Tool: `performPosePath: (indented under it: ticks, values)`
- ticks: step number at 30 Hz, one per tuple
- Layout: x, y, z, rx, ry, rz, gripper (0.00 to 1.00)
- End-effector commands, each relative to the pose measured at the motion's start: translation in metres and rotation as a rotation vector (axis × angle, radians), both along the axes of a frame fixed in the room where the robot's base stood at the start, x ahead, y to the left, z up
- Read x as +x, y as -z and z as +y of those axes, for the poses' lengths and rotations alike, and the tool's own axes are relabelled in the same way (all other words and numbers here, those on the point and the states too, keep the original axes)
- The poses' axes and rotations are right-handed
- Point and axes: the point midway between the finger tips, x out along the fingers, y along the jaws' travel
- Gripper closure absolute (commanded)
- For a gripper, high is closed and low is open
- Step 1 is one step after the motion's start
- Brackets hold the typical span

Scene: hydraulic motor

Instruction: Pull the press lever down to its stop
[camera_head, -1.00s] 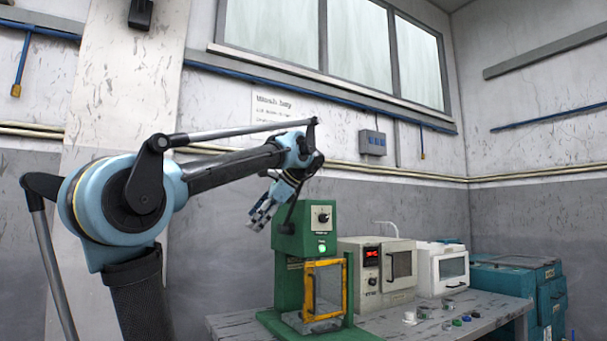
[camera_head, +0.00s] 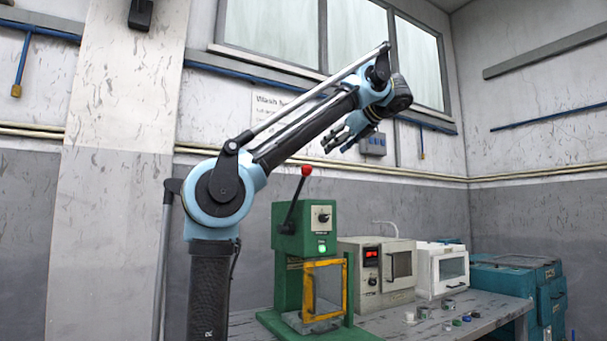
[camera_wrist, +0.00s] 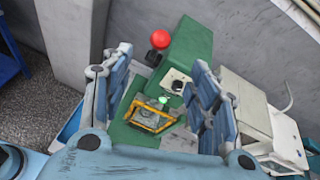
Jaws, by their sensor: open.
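The green press (camera_head: 306,232) stands on the bench with a yellow-framed door (camera_head: 325,290) and a lit green light. Its black press lever (camera_head: 294,203) points up from the left side of the head, tilted slightly right, ending in a red ball knob (camera_head: 306,170). My gripper (camera_head: 333,146) is open and empty, in the air above and right of the knob in the head view, apart from it.
A beige oven (camera_head: 385,270) with a red display and a white box (camera_head: 442,268) stand right of the press. A teal machine (camera_head: 520,285) is at the far right. Several small parts lie on the bench (camera_head: 430,332). The air around the lever knob is clear.

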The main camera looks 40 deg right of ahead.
Motion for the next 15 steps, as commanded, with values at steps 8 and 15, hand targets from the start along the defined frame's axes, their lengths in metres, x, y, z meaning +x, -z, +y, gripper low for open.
performPosePath:
  ticks: [8,15]
  values:
    - [0.02,0.007,0.0,0.002,0.0,-0.002,0.45]
    - [0.054,0.021,0.001,0.001,-0.001,-0.002,0.45]
